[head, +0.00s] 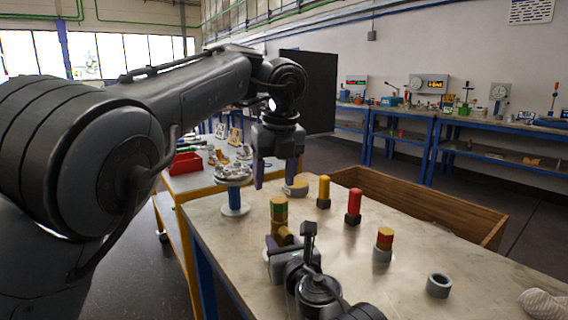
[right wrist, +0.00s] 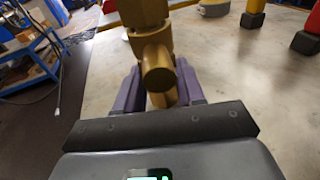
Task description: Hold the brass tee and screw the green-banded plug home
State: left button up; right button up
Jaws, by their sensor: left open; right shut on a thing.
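The brass tee (head: 283,238) stands upright near the table's front left edge. The green-banded plug (head: 279,209) sits upright on top of the tee; how deep it sits in the thread I cannot tell. My right gripper (right wrist: 158,92) is shut on the tee, with its purple fingers on either side of the tee's body and the round branch end facing the wrist camera. In the right wrist view the plug's band is out of frame. My left gripper (head: 275,178) is open and empty, pointing down, above and beyond the plug in the head view.
A yellow block (head: 323,190), a red block (head: 354,205), a red-banded plug (head: 384,240) and a grey ring (head: 439,285) stand to the right. A wooden crate (head: 420,203) lies behind.

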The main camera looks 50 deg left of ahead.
aim_at(280, 200)
pick_arm(q)
jog(key=d+r, duration=0.3)
jog(key=d, duration=0.1)
jog(key=shift+a+x, duration=0.2)
jog(key=shift+x, duration=2.15)
jog(key=shift+a+x, duration=0.15)
jog(key=shift+x, duration=2.25)
jog(key=shift+s, duration=0.15)
